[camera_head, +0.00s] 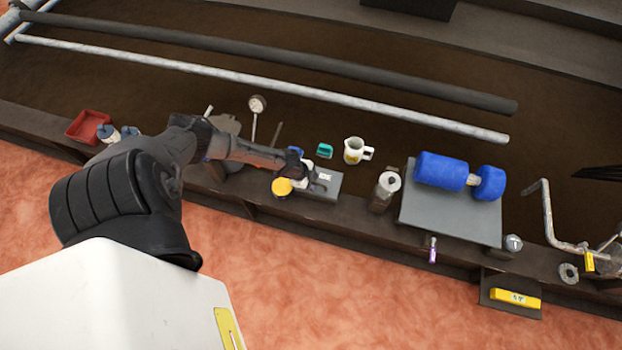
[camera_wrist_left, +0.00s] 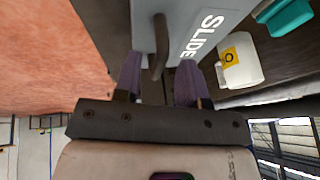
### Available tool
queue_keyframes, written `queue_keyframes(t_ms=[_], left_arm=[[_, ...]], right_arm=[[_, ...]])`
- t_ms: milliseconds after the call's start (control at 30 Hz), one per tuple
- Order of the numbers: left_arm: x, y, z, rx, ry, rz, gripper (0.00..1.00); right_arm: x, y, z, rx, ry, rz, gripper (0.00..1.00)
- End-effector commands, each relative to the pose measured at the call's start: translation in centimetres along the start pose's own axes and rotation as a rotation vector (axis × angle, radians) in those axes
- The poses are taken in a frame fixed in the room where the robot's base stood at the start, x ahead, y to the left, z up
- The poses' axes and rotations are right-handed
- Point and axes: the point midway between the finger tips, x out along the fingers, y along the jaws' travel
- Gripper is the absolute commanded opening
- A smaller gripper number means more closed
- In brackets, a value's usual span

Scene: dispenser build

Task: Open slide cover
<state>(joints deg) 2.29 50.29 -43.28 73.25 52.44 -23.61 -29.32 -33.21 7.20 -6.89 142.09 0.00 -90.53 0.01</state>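The slide cover (camera_head: 326,186) is a grey box with a white label on the work ledge, near the middle of the head view. In the left wrist view its grey top (camera_wrist_left: 205,12) carries the word SLIDE, and a dark bar handle (camera_wrist_left: 161,45) stands out from it. My left gripper (camera_head: 306,172) is at the left side of the box. In the wrist view the purple fingers of the left gripper (camera_wrist_left: 158,82) are apart, with the handle's end between them and visible gaps on both sides. The right gripper is out of view.
A yellow-topped item (camera_head: 282,187) sits just left of the box. A white mug (camera_head: 354,150) and a teal item (camera_head: 324,150) stand behind it.

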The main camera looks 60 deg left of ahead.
Motion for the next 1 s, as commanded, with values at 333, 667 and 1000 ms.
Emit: queue_keyframes(t_ms=[333,667,1000], left_arm=[[-0.01,0.02,0.01,0.000,0.000,0.000,0.10],[-0.02,0.00,0.03,0.000,0.000,0.000,0.00],[-0.40,0.36,-0.27,-0.010,0.000,0.030,0.00]], right_arm=[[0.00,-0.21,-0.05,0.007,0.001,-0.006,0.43],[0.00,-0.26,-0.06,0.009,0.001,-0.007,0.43],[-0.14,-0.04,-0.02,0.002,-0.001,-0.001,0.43]])
